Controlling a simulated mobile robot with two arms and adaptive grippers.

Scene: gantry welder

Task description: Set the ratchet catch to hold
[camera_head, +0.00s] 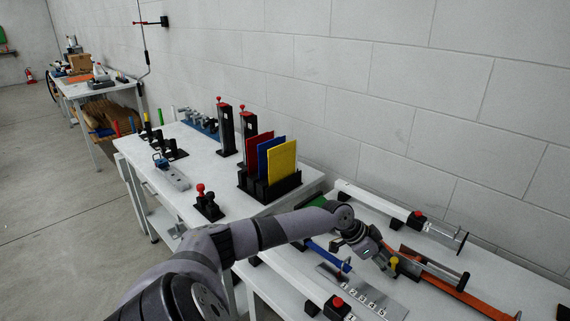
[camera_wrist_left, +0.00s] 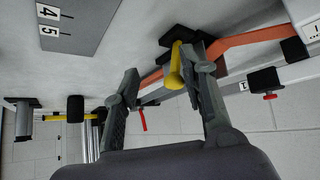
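A yellow-knobbed lever, which looks like the ratchet catch (camera_head: 394,263), stands beside a long orange bar (camera_head: 450,282) on the near white bench. My left gripper (camera_head: 387,258) is at this lever, reaching down from the left. In the left wrist view the yellow knob (camera_wrist_left: 175,66) shows between and just beyond the spread fingertips of the left gripper (camera_wrist_left: 165,78). The fingers are apart and no contact with the knob is visible. The lever's lower end and pivot are partly hidden, so its setting cannot be told. My right gripper is not in view.
A grey plate with numbered tags (camera_head: 362,292) lies in front of the lever. A white rail with a red knob (camera_head: 418,216) runs behind, and a black-handled lever (camera_head: 462,282) stands to the right. A second bench with red, blue and yellow panels (camera_head: 281,162) is further left.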

